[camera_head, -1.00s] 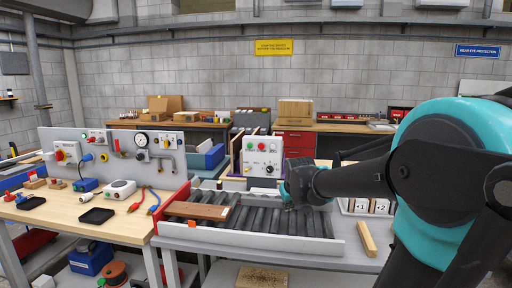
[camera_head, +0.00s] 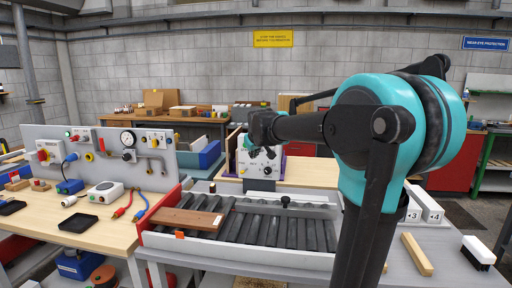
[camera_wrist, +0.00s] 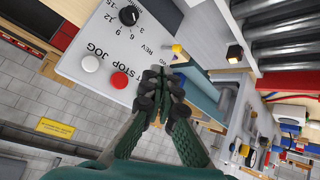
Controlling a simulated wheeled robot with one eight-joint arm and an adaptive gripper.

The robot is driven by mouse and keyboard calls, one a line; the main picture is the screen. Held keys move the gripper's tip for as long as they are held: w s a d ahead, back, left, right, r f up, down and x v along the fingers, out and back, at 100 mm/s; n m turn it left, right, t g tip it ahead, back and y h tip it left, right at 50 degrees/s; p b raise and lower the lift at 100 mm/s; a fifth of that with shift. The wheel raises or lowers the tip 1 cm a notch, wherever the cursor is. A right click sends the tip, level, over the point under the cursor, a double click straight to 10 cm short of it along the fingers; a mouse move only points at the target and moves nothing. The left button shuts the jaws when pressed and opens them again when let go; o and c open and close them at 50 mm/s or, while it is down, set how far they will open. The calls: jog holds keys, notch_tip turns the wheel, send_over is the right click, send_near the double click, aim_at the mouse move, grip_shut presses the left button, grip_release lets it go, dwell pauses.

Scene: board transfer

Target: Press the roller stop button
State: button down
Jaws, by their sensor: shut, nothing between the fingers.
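The grey-white control panel (camera_head: 257,172) stands behind the roller bed and is partly hidden by my arm in the head view. In the wrist view its face (camera_wrist: 95,35) carries the red button (camera_wrist: 119,80), beside lettering that includes STOP. A white button (camera_wrist: 90,63) and a black dial (camera_wrist: 129,15) are near it. My gripper (camera_wrist: 163,82) is shut and empty. Its fingertips show just right of the red button in the wrist view; whether they touch the panel cannot be told. In the head view, my gripper (camera_head: 262,148) covers the panel's upper part.
The roller bed (camera_head: 277,230) has a brown board (camera_head: 188,218) at its left end. A workbench with a gauge panel (camera_head: 110,145) stands at left.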

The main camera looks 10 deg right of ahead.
jog(key=w+d, duration=0.2)
jog(key=w, duration=0.6)
jog(key=shift+w+d, duration=0.15)
jog(key=shift+d, duration=0.2)
jog(key=shift+w, duration=0.1)
dwell(1.4)
jog(key=shift+w+d, duration=0.15)
jog(key=shift+w, duration=0.15)
jog(key=shift+w+d, duration=0.15)
jog(key=shift+w, duration=0.3)
dwell(0.8)
jog(key=shift+s, duration=0.15)
jog(key=shift+s+a, duration=0.3)
jog(key=shift+s, duration=0.4)
jog(key=shift+s+a, duration=0.25)
jog(key=shift+s, duration=0.55)
jog(key=shift+s+a, duration=0.25)
jog(key=shift+s, duration=0.55)
jog(key=shift+s+a, duration=0.25)
jog(key=shift+s, duration=0.55)
